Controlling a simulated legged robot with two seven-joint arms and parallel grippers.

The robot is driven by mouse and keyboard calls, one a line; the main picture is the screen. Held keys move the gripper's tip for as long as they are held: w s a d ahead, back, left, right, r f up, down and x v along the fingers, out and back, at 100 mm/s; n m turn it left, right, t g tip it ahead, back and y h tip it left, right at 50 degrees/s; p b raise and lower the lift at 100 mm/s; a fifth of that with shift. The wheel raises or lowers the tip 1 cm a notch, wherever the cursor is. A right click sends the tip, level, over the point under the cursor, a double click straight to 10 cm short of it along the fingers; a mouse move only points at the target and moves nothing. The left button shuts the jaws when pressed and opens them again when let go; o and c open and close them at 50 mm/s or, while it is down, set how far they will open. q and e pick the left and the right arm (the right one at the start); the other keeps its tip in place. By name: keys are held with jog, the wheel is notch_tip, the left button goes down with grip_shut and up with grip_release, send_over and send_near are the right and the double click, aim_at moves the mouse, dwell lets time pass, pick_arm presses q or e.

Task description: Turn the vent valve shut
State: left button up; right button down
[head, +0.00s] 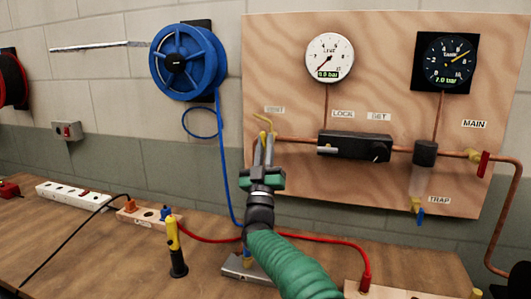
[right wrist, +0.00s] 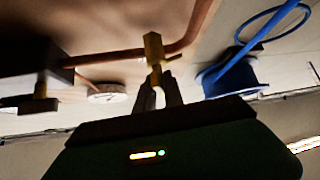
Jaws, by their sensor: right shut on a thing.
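The vent valve (head: 264,122) is a small yellow fitting at the left end of the copper pipe, under the VENT label on the plywood panel. It also shows in the right wrist view (right wrist: 153,46) as a yellow body with a short side piece. My right gripper (head: 264,142) reaches up from below, and its fingers are shut on the lower part of the valve. In the right wrist view the fingertips (right wrist: 160,88) meet the yellow part from beneath. The fingers partly hide the valve. My left gripper is not in view.
A blue hose reel (head: 188,62) hangs left.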

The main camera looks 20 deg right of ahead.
jog(key=shift+w+a+f+m+g+h, duration=0.1)
jog(key=shift+m+g+h, duration=0.4)
jog(key=shift+m+h, duration=0.7)
jog(key=shift+f+m+g+h, duration=0.1)
jog(key=shift+m+g+h, duration=0.4)
jog(key=shift+m+h, duration=0.7)
jog(key=shift+m, duration=0.6)
jog(key=c, duration=1.5)
grip_release()
jog(key=shift+r, duration=0.1)
jog(key=shift+s+a+f, duration=0.2)
jog(key=shift+s+f, duration=0.05)
jog(key=shift+f, duration=0.1)
jog(key=s+a+f, duration=0.1)
jog(key=s+a, duration=0.1)
jog(key=s, duration=0.2)
jog(key=s+a+f, duration=0.1)
jog(key=s+a, duration=0.2)
jog(key=s, duration=0.1)
jog(key=s+a+f, duration=0.1)
jog(key=s+a, duration=0.2)
jog(key=s, duration=0.1)
jog(key=shift+s+a, duration=0.15)
jog(key=shift+a, duration=0.1)
